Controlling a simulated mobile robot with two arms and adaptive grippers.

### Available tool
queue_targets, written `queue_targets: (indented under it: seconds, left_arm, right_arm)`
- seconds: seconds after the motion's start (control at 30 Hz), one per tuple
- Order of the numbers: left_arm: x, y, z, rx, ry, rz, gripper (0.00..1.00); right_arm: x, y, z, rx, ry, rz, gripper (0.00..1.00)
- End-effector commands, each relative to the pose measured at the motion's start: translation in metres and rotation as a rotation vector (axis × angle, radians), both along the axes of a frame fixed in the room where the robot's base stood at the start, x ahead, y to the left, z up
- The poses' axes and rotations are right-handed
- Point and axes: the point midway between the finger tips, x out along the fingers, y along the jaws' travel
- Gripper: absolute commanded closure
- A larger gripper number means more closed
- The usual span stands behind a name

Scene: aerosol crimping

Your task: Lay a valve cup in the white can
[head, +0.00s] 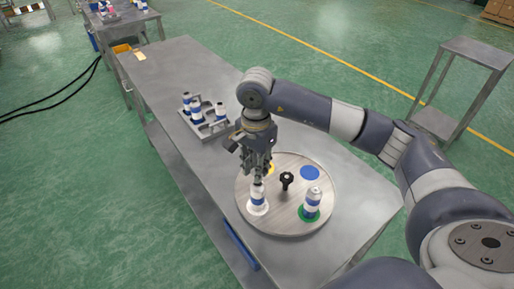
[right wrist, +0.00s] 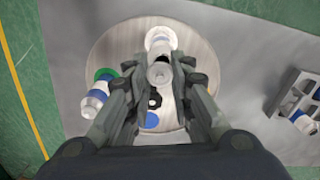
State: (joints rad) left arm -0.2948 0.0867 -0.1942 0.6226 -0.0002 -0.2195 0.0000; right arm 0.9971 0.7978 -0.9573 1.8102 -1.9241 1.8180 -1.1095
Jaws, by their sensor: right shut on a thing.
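My right gripper (head: 259,172) points down just above the can's top. In the right wrist view its fingers are shut on a small grey valve cup (right wrist: 160,73). The cup partly covers the can in that view, and I cannot tell whether cup and can touch. My left gripper is not in view.
Another can (head: 312,201) stands on the green spot. A black knob (head: 287,179) rises at the turntable's middle; the blue spot (head: 310,173) is empty. A grey rack (head: 207,125) with several cans stands behind.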

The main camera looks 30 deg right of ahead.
Motion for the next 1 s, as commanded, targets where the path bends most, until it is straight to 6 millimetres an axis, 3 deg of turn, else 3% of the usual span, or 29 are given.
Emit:
queue_targets:
  seconds: [0.1, 0.37, 0.83, 1.0]
  left_arm:
    - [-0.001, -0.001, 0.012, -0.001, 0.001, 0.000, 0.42]
    - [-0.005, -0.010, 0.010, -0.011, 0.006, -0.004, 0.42]
    - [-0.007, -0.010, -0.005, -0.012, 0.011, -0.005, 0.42]
    - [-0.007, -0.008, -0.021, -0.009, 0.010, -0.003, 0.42]
  right_arm:
    - [0.006, -0.005, 0.008, -0.001, 0.004, -0.079, 0.86]
    - [0.008, -0.007, 0.003, -0.003, 0.004, -0.117, 0.86]
    - [0.007, -0.007, -0.037, -0.003, 0.006, -0.113, 0.86]
    - [0.008, -0.007, -0.049, -0.002, 0.003, -0.113, 0.86]
